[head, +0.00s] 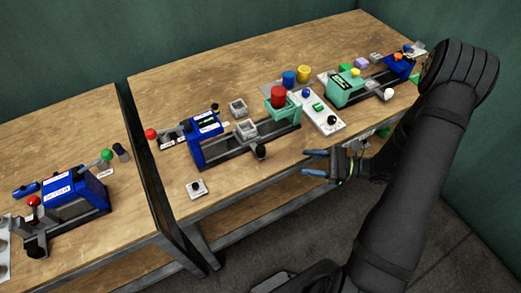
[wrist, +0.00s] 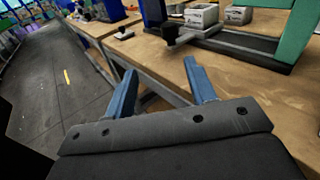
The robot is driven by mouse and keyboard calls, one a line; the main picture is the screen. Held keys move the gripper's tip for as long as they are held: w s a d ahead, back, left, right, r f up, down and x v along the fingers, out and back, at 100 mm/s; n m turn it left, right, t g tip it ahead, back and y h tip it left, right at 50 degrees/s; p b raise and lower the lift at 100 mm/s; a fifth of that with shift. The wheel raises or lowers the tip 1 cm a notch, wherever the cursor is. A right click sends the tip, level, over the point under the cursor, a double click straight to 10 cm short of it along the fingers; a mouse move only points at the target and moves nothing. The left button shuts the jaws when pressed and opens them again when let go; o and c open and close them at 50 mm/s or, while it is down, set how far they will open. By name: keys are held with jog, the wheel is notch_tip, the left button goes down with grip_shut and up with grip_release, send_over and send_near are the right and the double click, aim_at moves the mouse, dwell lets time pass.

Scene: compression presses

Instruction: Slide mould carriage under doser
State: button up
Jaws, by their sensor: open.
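The mould carriage (head: 246,129) is a grey square box on a dark rail, between a blue press (head: 205,140) on the left and a green frame with a red cylinder (head: 278,98), apparently the doser, on the right. The carriage is beside the green frame, not beneath it. A black knob (head: 261,151) sticks out at the rail's front; it shows in the wrist view (wrist: 171,33). My gripper (head: 306,163) is open and empty, off the table's front edge, right of the knob. Its blue fingers (wrist: 160,70) show apart in the wrist view.
A loose grey box (head: 238,107) stands behind the rail. A white button panel (head: 319,112) is right of the green frame, with a second green and blue machine (head: 346,87) beyond. A white button box (head: 197,188) sits at the front left. A gap separates the left table.

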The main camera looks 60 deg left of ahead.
aim_at(261, 150)
jog(key=s+a, duration=0.3)
jog(key=a, duration=0.1)
jog(key=s+a+m+y, duration=0.1)
jog(key=s+a, duration=0.2)
jog(key=s, duration=0.1)
jog(key=s+a+m, duration=0.1)
jog(key=s+a, duration=0.3)
jog(key=shift+s+a+f+t+y, duration=0.15)
jog(key=shift+a+f+t+y, duration=0.15)
jog(key=shift+t+y, duration=0.1)
grip_shut()
